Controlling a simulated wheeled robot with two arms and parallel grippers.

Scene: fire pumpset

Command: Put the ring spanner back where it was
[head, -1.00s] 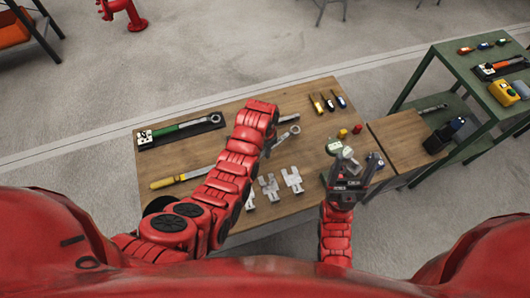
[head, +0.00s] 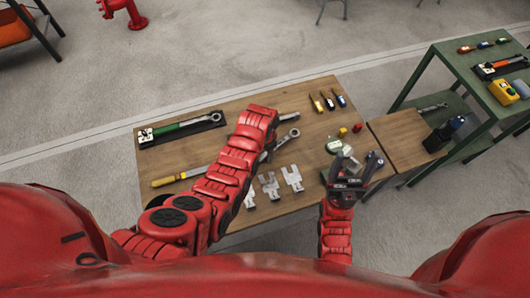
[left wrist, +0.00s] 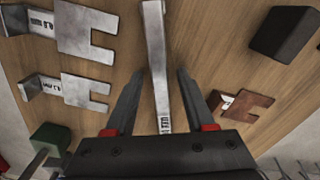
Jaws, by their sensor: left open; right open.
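A grey metal ring spanner (head: 288,136) lies on the wooden table, its ring end pointing right and away in the head view. My left forearm hides its near part. The fingers are open, one on each side of the bar, with gaps visible. In the head view my left gripper is mostly hidden behind its arm. My right gripper (head: 355,163) is open over the table's right part, near a pale clear object (head: 349,154).
Forked metal gauges (head: 270,186) lie just right of my left arm. A green-handled wrench (head: 180,130) rests in a black tray, with a yellow-handled tool (head: 178,178) nearer. Small screwdrivers (head: 328,102) lie at the back. A green shelf cart (head: 455,65) stands right.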

